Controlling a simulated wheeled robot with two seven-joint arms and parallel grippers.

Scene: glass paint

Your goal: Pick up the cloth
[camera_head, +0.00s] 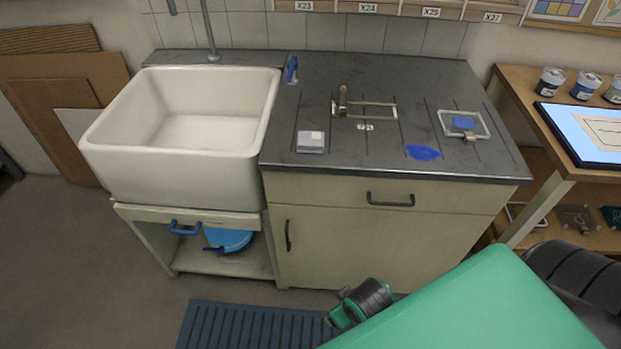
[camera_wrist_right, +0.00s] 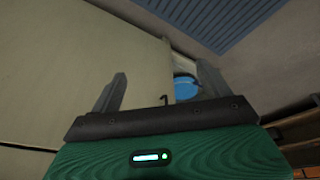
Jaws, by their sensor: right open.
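A flat, irregular blue patch (camera_head: 423,152), which looks like the cloth, lies on the dark countertop (camera_head: 300,105) near its front edge, right of centre. I cannot tell its thickness. My right gripper (camera_wrist_right: 160,72) is open and empty in the wrist view, its two dark fingers apart. In the head view my green and black right arm comes in low at the bottom right, in front of the cabinet and below the counter, well away from the blue patch. My left gripper is not in view.
A white sink (camera_head: 180,125) stands left of the counter. A small grey-white block (camera_head: 311,142), a metal frame (camera_head: 365,110) and a glass holder with a blue pad (camera_head: 463,123) are on the countertop. A wooden side table (camera_head: 525,85) stands right. A slatted blue mat (camera_head: 250,325) lies on the floor.

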